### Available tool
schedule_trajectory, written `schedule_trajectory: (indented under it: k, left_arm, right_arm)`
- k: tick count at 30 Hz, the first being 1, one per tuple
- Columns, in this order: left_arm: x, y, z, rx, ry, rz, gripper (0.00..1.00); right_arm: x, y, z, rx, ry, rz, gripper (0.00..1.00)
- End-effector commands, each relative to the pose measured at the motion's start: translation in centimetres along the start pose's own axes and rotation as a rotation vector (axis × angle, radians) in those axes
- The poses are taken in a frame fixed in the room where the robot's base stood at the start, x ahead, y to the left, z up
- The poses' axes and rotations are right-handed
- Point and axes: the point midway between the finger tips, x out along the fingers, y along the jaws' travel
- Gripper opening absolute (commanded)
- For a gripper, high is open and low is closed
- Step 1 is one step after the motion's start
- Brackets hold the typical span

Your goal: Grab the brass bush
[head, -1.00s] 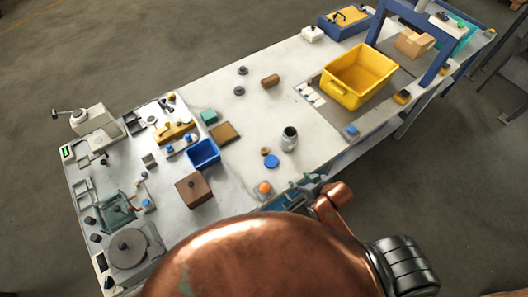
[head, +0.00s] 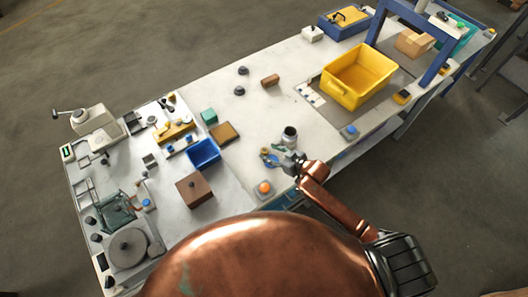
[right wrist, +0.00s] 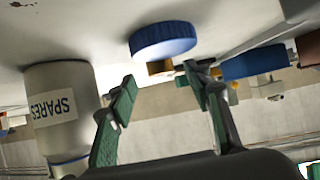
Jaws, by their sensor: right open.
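The brass bush (head: 265,150) is a small brass-coloured piece on the pale bench top, beside a round blue lid (head: 270,161). In the right wrist view the bush (right wrist: 160,67) shows partly behind the blue lid (right wrist: 163,39). My right gripper (head: 279,157) is open and empty, close to the lid and bush and partly over the lid in the head view. In the right wrist view its two fingers (right wrist: 160,84) stand apart, with the bush beyond the gap. My left gripper is not in view.
A grey canister (head: 289,137), labelled SPARES in the right wrist view (right wrist: 62,105), stands close beside the right gripper. An orange ball (head: 264,188) sits near the front edge. A blue bin (head: 204,153) and brown box (head: 193,190) lie left.

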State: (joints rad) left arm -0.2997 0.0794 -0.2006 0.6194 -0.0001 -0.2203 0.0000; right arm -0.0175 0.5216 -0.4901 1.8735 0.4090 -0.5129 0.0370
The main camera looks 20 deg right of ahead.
Motion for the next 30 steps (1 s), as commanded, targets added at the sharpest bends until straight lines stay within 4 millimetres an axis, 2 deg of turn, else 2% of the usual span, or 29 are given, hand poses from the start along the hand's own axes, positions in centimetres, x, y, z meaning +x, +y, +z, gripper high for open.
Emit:
schedule_trajectory:
  k: [3,7,16,30]
  left_arm:
    - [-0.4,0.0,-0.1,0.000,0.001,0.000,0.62]
    - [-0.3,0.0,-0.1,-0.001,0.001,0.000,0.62]
    - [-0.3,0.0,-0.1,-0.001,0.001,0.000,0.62]
    - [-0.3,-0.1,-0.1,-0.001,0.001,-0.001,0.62]
  right_arm:
    - [2.0,-0.3,-0.1,0.002,0.001,-0.001,0.45]
    - [3.4,-0.2,0.0,0.001,0.001,0.000,0.45]
    - [3.8,-0.2,0.1,0.000,0.000,0.000,0.45]
    - [3.8,-0.2,0.1,0.000,0.000,0.000,0.13]
